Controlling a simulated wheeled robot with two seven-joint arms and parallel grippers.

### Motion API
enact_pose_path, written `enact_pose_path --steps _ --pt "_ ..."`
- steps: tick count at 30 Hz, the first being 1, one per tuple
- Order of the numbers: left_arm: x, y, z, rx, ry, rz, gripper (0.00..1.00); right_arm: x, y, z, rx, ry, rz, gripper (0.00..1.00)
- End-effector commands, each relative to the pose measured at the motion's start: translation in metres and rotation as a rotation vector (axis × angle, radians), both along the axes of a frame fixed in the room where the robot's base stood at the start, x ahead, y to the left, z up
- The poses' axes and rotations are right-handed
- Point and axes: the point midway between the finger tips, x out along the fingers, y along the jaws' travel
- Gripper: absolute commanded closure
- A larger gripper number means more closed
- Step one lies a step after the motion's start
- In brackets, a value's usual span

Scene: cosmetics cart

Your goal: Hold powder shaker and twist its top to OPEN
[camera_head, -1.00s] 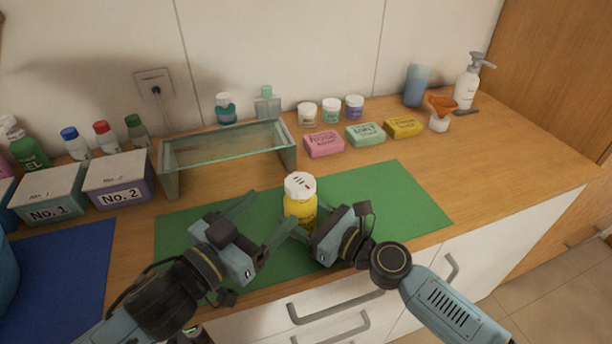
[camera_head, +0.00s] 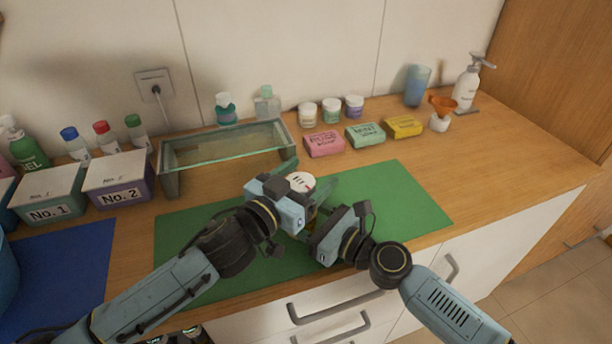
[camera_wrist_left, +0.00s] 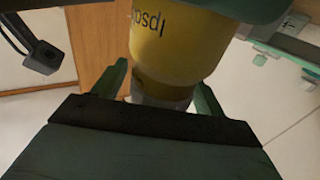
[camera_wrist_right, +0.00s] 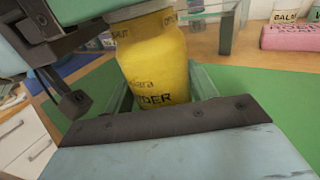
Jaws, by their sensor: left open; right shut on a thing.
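The powder shaker is a yellow bottle with a white top (camera_head: 301,182). It stands upright over the green mat (camera_head: 400,195), its body mostly hidden in the head view by my grippers. My right gripper (camera_wrist_right: 163,92) is shut on the yellow body (camera_wrist_right: 155,60), low down. My left gripper (camera_head: 308,177) is open above, with its fingers on either side of the white top. In the left wrist view the yellow body (camera_wrist_left: 185,45) is close, and the white top (camera_wrist_left: 160,92) sits between the spread fingers. I cannot tell whether they touch it.
A glass shelf (camera_head: 225,145) stands close behind my left gripper. Pink (camera_head: 324,144), green (camera_head: 365,134) and yellow (camera_head: 403,126) soap bars lie behind the mat. Boxes No. 1 (camera_head: 50,195) and No. 2 (camera_head: 118,182) stand at left. The mat's right part is clear.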

Motion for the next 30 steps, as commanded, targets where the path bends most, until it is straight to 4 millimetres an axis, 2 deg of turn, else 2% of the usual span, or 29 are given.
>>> enact_pose_path --steps 2,12,17,30 --pt "-0.0002 0.0000 -0.0001 0.000 0.000 0.000 0.30 -0.0001 0.0000 -0.0003 0.000 0.000 0.000 0.68" --pt "-0.0004 0.0003 -0.0001 0.000 0.000 0.000 0.73 -0.0002 0.0000 -0.0003 0.001 0.001 0.000 0.68" --pt "-0.0012 -0.0013 -0.0001 -0.005 0.000 0.019 0.73 -0.0002 0.0000 -0.0003 0.001 0.001 0.000 0.68" --pt "0.0009 0.0013 0.0017 -0.012 -0.001 0.289 0.73 -0.0006 0.0006 -0.0004 0.000 0.002 0.002 0.68"
